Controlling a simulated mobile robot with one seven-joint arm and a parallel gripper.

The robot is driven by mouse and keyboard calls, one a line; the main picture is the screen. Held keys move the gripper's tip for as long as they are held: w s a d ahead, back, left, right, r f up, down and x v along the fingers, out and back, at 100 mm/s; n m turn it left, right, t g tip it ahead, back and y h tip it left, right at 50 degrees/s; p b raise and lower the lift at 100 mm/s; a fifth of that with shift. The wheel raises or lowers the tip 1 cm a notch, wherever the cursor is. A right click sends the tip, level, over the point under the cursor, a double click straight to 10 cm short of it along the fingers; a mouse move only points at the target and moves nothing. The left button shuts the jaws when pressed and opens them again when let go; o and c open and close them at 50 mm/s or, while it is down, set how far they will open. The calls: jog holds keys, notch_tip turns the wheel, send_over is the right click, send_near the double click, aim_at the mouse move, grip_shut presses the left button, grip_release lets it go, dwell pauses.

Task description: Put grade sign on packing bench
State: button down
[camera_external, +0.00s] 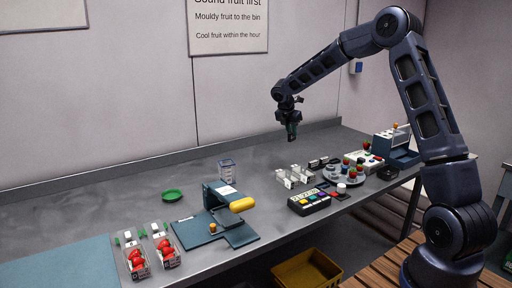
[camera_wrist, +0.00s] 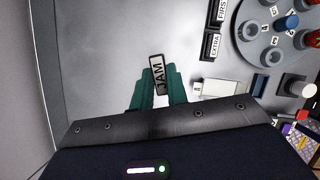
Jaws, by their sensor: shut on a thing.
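My gripper (camera_external: 292,134) is above the grey metal packing bench (camera_external: 100,215), toward its back right part. In the wrist view, its green fingers (camera_wrist: 158,88) are shut on a small dark-framed grade sign (camera_wrist: 158,76) that reads JAM. The sign sticks out past the fingertips, with bare bench behind it. I cannot make the sign out in the external view. Two similar signs, EXTRA (camera_wrist: 211,46) and FIRST (camera_wrist: 221,12), are on the bench to the right of the gripper in the wrist view.
Clear holders (camera_external: 293,177), a label device with coloured keys (camera_external: 309,201) and a round grey tray of pots (camera_external: 343,178) stand near the gripper. The back middle is clear.

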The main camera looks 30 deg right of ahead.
jog(key=w+a+r+n+t, duration=0.1)
jog(key=w+a+n, duration=0.1)
jog(key=a, duration=1.1)
jog(key=w+a+r+n, duration=0.1)
jog(key=a+n, duration=0.1)
jog(key=a, duration=1.1)
notch_tip(320, 180, up, 6)
jog(key=n+t+y, duration=0.2)
jog(key=n+y, duration=0.2)
jog(key=n, duration=0.6)
send_over(98, 275)
jog(key=s, duration=0.2)
jog(key=f, duration=1.9)
jog(key=shift+s+f, duration=0.25)
jog(key=shift+f, duration=0.1)
jog(key=shift+f, duration=0.1)
